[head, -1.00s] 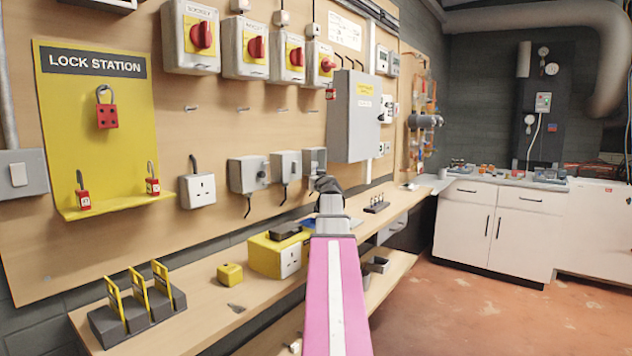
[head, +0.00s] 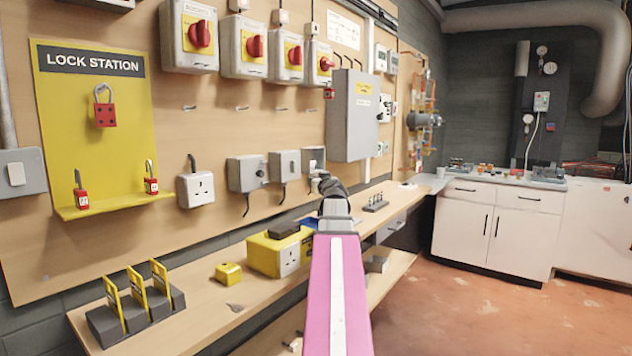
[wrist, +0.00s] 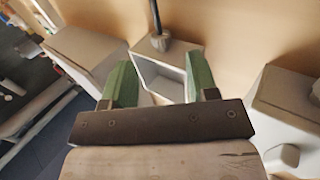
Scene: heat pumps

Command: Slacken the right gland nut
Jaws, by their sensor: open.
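A row of small grey boxes hangs on the board, and the right box (head: 313,158) is just behind my gripper in the head view. In the wrist view this open-fronted box (wrist: 160,80) lies beyond my fingers. A gland nut (wrist: 160,42) with a dark cable sits at its edge, seen ahead of and between the fingers. My gripper (wrist: 160,86) has two green fingers, spread apart with nothing between them. In the head view my gripper (head: 331,184) is small and dark, its fingertips hard to make out, and it hides the area under the right box.
Other grey boxes (head: 247,173) with hanging cables stand to the left. A large grey cabinet (head: 353,115) is close by at upper right. The bench (head: 208,283) below carries a yellow socket box (head: 270,255) and a lock rack. Floor at right is clear.

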